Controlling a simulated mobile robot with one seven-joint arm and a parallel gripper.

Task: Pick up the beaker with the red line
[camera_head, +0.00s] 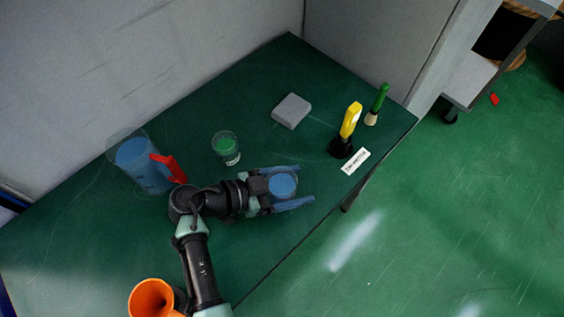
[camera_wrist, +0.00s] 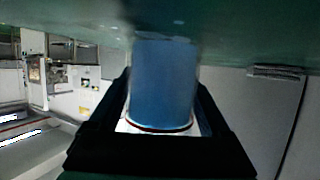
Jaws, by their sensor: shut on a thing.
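A clear beaker of blue liquid (camera_head: 282,185) is between the fingers of my gripper (camera_head: 288,188), near the table's front right edge. In the wrist view, the blue beaker (camera_wrist: 163,80) appears upside down, with a thin red line around it near its rim. The black fingers of my gripper (camera_wrist: 163,100) lie along both its sides, shut on it. Its base looks at or close to the green tabletop; I cannot tell whether there is a gap.
A beaker of green liquid (camera_head: 226,148) stands behind my gripper. A blue-filled pitcher (camera_head: 138,165) with a red handle is at left. An orange cup (camera_head: 152,298) is at lower left. A grey block (camera_head: 292,111), a yellow-handled item (camera_head: 350,122) and a green-handled item (camera_head: 378,103) stand farther back.

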